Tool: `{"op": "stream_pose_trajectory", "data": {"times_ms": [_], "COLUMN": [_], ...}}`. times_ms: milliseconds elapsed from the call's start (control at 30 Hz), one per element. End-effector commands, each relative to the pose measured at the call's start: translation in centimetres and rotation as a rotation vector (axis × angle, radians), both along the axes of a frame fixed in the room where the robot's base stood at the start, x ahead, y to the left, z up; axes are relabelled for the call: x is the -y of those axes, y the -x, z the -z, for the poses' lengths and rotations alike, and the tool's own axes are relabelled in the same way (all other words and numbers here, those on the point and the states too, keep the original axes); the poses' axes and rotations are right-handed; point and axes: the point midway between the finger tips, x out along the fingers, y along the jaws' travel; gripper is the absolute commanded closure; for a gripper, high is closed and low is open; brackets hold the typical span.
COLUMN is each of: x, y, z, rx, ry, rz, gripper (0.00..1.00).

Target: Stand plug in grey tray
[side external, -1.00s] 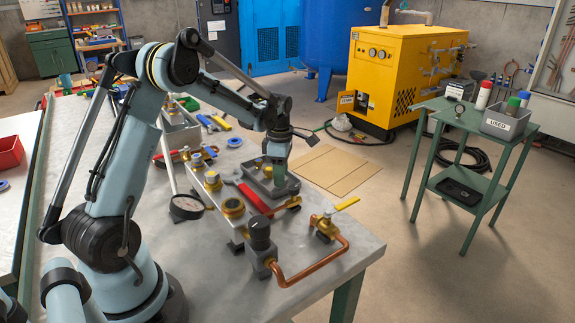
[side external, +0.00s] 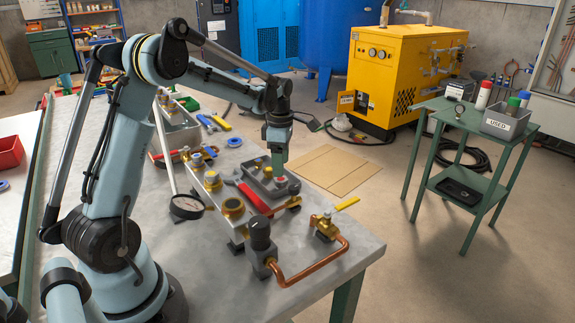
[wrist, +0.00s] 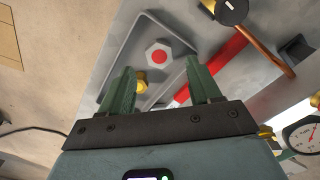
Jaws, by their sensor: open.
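The plug (wrist: 158,56), a pale hex piece with a red centre, is in the grey tray (wrist: 124,58) with its hex face towards the wrist camera; it looks upright. It shows small in the side view (side external: 281,180), just below my fingertips. My gripper (wrist: 161,70) is open and empty above the tray, its two green fingers apart, with the plug showing beyond and between their tips. My gripper also shows in the side view (side external: 277,170) over the tray (side external: 262,190). A brass piece (wrist: 141,81) also lies in the tray, partly hidden by the left finger.
A red-handled tool (side external: 255,198) lies beside the tray. A manifold with brass fittings (side external: 233,208), a pressure gauge (side external: 187,206) and a copper pipe (side external: 312,268) stand close by.

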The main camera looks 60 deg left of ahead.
Motion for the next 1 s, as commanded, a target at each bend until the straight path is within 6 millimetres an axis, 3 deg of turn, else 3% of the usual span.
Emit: {"op": "stream_pose_trajectory", "data": {"times_ms": [100, 300, 633, 767, 1000], "x": [0.0, -0.1, 0.6, 2.9, 9.1], "y": [0.0, 0.0, 0.2, 0.9, 4.0], "z": [-2.6, -5.9, -8.4, -9.5, -11.3], "rx": [0.001, 0.002, 0.015, 0.063, 0.186], "ry": [-0.001, -0.002, -0.009, -0.036, -0.158], "rz": [-0.001, -0.001, 0.055, 0.263, 0.877], "gripper": [0.37, 0.37, 0.37, 0.37, 0.37]}}
